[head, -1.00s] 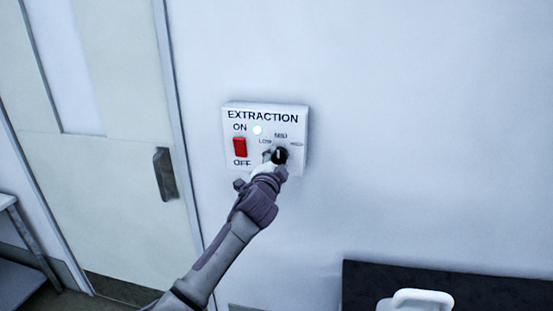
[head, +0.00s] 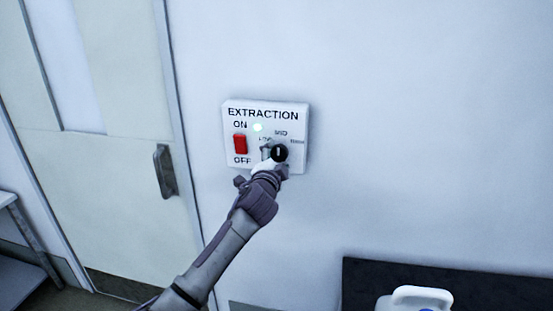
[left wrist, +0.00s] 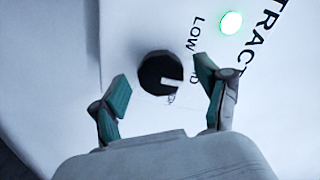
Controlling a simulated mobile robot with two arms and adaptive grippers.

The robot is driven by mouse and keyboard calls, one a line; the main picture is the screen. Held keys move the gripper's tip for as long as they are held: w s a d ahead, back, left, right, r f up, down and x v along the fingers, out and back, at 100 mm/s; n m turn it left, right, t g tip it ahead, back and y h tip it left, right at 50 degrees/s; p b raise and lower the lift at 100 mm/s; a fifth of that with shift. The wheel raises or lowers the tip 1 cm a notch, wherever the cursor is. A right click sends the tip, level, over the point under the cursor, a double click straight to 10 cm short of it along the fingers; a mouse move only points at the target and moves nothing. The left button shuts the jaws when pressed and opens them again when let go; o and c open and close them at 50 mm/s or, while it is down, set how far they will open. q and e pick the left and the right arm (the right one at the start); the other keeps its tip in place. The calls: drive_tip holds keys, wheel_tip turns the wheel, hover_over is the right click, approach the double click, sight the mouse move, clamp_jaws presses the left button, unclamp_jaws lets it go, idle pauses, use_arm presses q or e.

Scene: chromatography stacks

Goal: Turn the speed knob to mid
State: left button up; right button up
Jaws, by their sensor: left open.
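The white EXTRACTION control box (head: 295,165) is on the wall in the head view. Its black round speed knob (head: 280,153) has a white pointer mark pointing up, roughly toward MID. In the head view, the left gripper (head: 266,167) is just below the knob. My right gripper is out of view.
The box has a red ON/OFF switch (head: 240,144) and a lit pale-green lamp (head: 257,128). A door with a dark handle (head: 165,171) is left of it. A white jug (head: 420,295) stands by a dark surface (head: 365,280) at bottom right. The wall right of the box is bare.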

use_arm(q)
drive_tip(key=shift+s, duration=0.1)
drive_tip(key=s+a, duration=0.2)
drive_tip(key=s, duration=0.9)
drive_tip(key=shift+s+a, duration=0.15)
drive_tip(key=shift+s, duration=0.15)
